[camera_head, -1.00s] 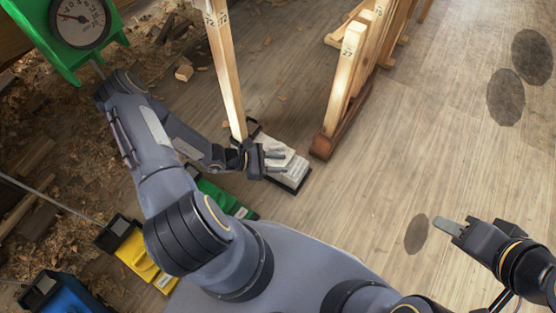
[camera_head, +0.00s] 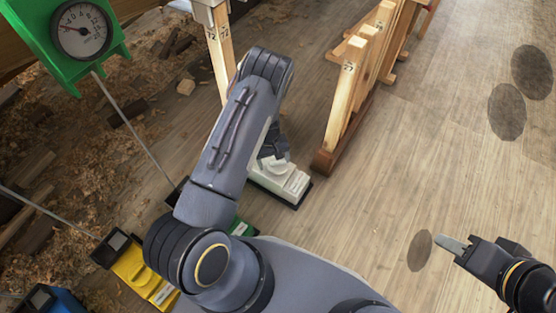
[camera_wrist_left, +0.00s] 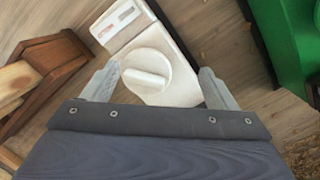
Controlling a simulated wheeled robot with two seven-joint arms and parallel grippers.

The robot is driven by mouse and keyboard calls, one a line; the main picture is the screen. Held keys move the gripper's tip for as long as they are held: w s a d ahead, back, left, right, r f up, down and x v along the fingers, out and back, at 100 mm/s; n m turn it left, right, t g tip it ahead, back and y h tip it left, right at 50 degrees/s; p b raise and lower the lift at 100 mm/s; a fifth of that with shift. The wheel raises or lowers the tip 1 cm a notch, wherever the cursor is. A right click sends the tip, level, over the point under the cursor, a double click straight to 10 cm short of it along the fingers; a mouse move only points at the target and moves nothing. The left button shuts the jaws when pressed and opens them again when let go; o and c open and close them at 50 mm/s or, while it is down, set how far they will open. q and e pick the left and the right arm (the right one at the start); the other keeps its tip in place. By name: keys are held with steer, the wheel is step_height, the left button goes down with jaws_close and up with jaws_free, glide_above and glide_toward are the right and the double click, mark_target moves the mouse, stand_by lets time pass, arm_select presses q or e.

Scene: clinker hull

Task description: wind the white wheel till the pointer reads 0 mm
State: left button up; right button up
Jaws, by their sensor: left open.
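A white winding unit (camera_head: 285,182) stands on the plank floor at the foot of a wooden post. In the left wrist view its round white wheel (camera_wrist_left: 147,72) has a raised grip bar across it. My left gripper (camera_wrist_left: 158,82) is open, with one finger on each side of the wheel. I cannot tell whether the fingers touch it. In the head view my left gripper (camera_head: 272,150) is partly hidden by its arm. No white unit's dial is clearly seen. My right gripper (camera_head: 455,245) is empty above the floor.
A wooden rack (camera_head: 345,100) marked 27 stands right of the white unit. The post (camera_head: 222,60) marked 72 rises behind it. Green (camera_head: 243,229), yellow (camera_head: 143,276) and blue (camera_head: 42,300) units stand to the left. Shavings litter the far left.

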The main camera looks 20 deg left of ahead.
mark_target(278, 165)
arm_select(q)
steer(key=shift+m+t+y, duration=0.3)
steer(key=shift+m+y, duration=0.4)
steer(key=shift+m, duration=0.1)
steer(key=w+r, duration=0.1)
steer(key=w, duration=0.1)
steer(key=w+r, duration=0.1)
steer(key=shift+w, duration=0.35)
steer(key=shift+w+a+f, duration=0.1)
steer(key=shift+w+f, duration=0.05)
step_height(278, 165, down, 7)
steer(key=b, duration=0.3)
steer(key=shift+f, duration=0.1)
steer(key=c, duration=1)
